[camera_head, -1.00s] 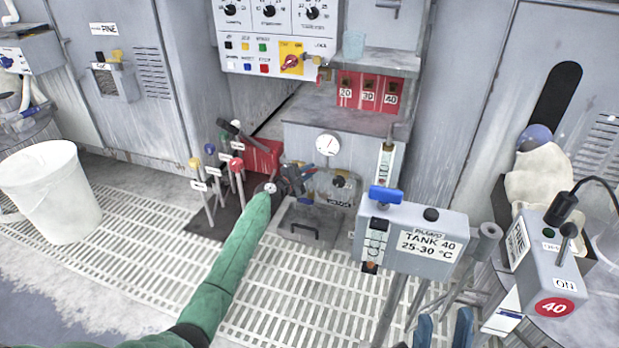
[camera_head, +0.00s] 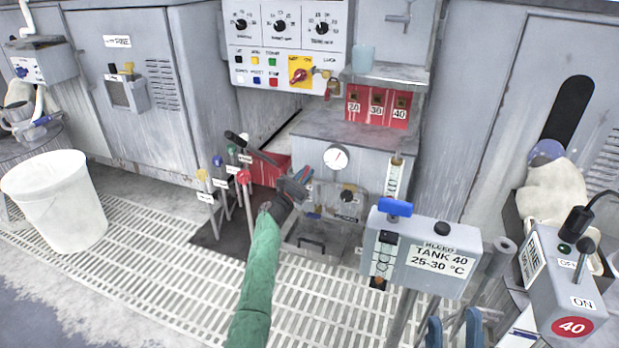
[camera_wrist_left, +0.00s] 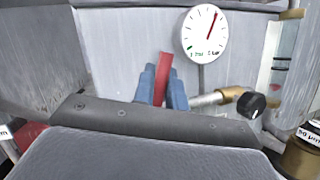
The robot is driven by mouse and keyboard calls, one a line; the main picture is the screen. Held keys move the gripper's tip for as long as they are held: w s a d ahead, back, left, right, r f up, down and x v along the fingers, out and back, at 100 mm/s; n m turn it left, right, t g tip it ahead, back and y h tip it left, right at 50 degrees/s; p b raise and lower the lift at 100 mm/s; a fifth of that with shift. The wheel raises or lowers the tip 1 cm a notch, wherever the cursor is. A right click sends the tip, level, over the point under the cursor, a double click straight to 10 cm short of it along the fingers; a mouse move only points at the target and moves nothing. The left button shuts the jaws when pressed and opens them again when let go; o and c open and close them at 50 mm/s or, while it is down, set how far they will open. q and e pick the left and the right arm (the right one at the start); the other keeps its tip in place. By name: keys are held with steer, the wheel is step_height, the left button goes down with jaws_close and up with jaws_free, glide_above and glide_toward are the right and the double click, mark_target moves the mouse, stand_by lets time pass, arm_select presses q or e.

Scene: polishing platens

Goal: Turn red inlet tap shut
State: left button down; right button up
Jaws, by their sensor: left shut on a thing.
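The red inlet tap's handle (camera_wrist_left: 164,76) stands upright between the two blue fingers of my left gripper (camera_wrist_left: 161,88) in the left wrist view. The fingers are shut on it, and only its upper part shows above them. In the head view my left gripper (camera_head: 303,177) is at the front of the grey cabinet, left of and just below the round gauge (camera_head: 336,159). The handle is small and mostly hidden there. My right gripper (camera_head: 453,332) shows at the bottom edge, its two blue fingers apart and nothing visible between them.
A brass fitting with a black knob (camera_wrist_left: 252,104) is right of the tap. Several coloured-knob levers (camera_head: 243,177) stand to the left. The TANK 40 box (camera_head: 422,250) stands at the front right. A white bucket (camera_head: 60,205) stands far left on the grating.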

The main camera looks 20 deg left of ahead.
arm_select(q)
steer(key=shift+a+n+t+y, duration=0.35)
steer(key=shift+a+n+y, duration=0.1)
steer(key=shift+n, duration=0.7)
steer(key=shift+a+n+t+y, duration=0.35)
steer(key=shift+a+n, duration=0.05)
steer(key=shift+n, duration=0.75)
steer(key=shift+a, duration=0.1)
steer(key=c, duration=1.4)
jaws_free()
steer(key=shift+c, duration=0.2)
steer(key=shift+r, duration=0.1)
